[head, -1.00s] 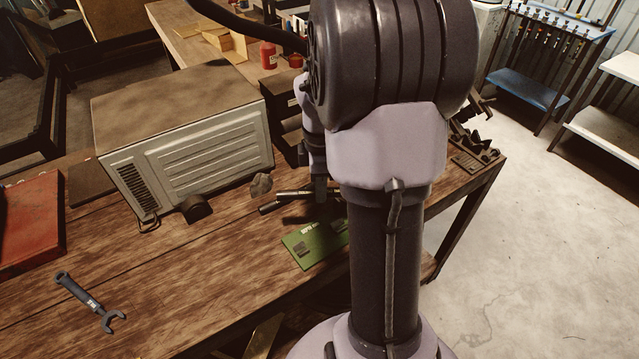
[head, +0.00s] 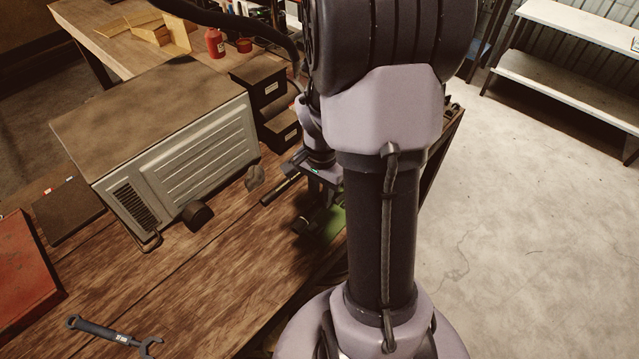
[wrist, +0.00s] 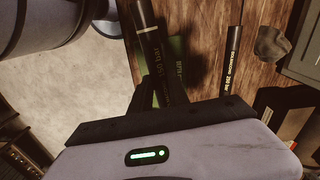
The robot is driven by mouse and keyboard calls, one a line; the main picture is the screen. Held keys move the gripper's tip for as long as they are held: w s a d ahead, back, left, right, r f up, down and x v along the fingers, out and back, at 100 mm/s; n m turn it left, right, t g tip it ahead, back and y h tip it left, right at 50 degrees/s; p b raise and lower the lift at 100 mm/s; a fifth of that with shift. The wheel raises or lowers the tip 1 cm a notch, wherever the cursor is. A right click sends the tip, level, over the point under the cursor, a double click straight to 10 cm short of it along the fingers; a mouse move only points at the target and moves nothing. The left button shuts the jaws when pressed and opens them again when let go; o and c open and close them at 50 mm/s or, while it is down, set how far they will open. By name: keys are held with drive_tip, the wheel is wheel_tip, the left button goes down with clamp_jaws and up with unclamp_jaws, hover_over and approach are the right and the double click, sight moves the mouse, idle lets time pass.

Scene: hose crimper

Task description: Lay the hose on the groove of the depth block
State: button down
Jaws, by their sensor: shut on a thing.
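My gripper (head: 322,188) is seen partly behind my arm in the head view, over the table's right part. In the wrist view its dark fingers (wrist: 150,95) are shut on a black hose (wrist: 153,55) with pale "bar" lettering. The held hose shows in the head view (head: 305,224), above a green board (head: 333,222). The green board also shows beside the hose in the wrist view (wrist: 178,46).
A second black hose (head: 279,190) lies beside a grey lump (head: 255,177). A large grey machine (head: 180,150) and dark drawers (head: 268,100) stand behind. A wrench (head: 105,332) and red case (head: 22,265) are at left. The middle of the wooden table is clear.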

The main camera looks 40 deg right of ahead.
sight(321, 227)
drive_tip(key=shift+s+f+m, duration=0.1)
drive_tip(key=shift+f+m, duration=0.15)
drive_tip(key=shift+m, duration=0.25)
wheel_tip(321, 227, down, 7)
drive_tip(key=b, duration=0.6)
drive_tip(key=shift+f, duration=0.2)
drive_tip(key=shift+f+b, duration=0.45)
drive_tip(key=shift+b, duration=0.35)
idle(0.3)
drive_tip(key=shift+s+a+f+b, duration=0.15)
drive_tip(key=shift+s+f+b, duration=0.15)
drive_tip(key=shift+s+b, duration=0.05)
idle(0.6)
drive_tip(key=c, duration=1.2)
unclamp_jaws()
drive_tip(key=shift+w, duration=0.1)
drive_tip(key=shift+o, duration=0.2)
drive_tip(key=r+p, duration=0.3)
drive_tip(key=r, duration=0.1)
drive_tip(key=r+p, duration=0.3)
drive_tip(key=r, duration=0.1)
drive_tip(key=shift+w+d+r, duration=0.2)
